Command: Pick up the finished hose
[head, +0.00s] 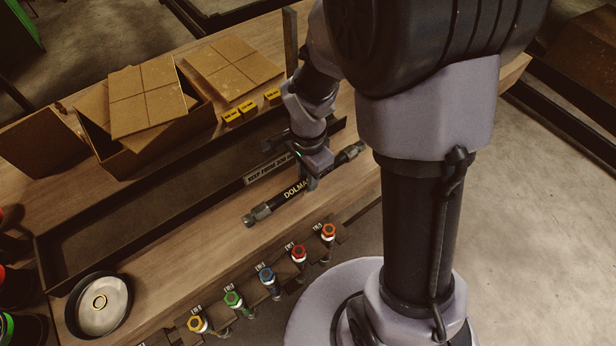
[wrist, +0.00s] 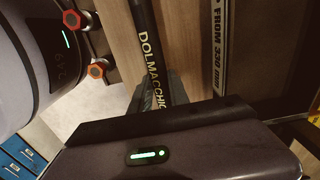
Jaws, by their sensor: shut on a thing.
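The finished hose (head: 264,209) is short and black, with pale lettering and a metal fitting at each end. It lies along the wooden bench in the head view, between the long dark tray and the row of coloured fittings. My gripper (head: 314,182) is over the hose near its middle and shut on it. In the wrist view the hose (wrist: 148,45) runs down between the fingers (wrist: 165,92), its lettering facing the camera. The fingertips are partly hidden by the gripper body. I cannot tell whether the hose is clear of the bench.
A long dark tray (head: 50,243) lies behind the hose. An open cardboard box (head: 150,150) and small yellow blocks (head: 248,108) stand farther back. Several coloured fittings (head: 266,275) line the front edge. A round dish (head: 118,306) sits at lower left.

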